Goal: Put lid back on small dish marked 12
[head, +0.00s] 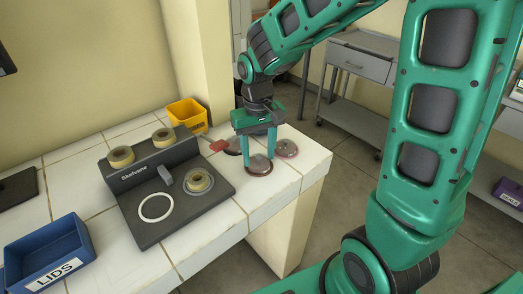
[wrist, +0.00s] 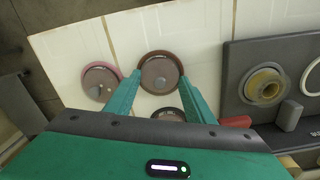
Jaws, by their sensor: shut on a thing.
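Three small round dishes stand near the right end of the white tiled bench. The front dish (head: 258,168), brown with a reddish rim, shows between my fingertips in the wrist view (wrist: 160,74). My gripper (head: 259,156) points straight down and is shut on a round lid at this dish; I cannot tell lid and dish apart or see any gap. A pink-rimmed dish (head: 287,149) is to the right, at the left in the wrist view (wrist: 101,82). A dark dish (head: 232,147) is behind, partly hidden. The dish marks are too small to read.
A dark grey device (head: 190,215) with tape-like rolls and a white ring (head: 156,207) stands left of my gripper. A blue bin labelled LIDS (head: 60,255) is at the front left. A yellow bin (head: 187,114) and a red piece (head: 218,145) are behind. The bench edge is close on the right.

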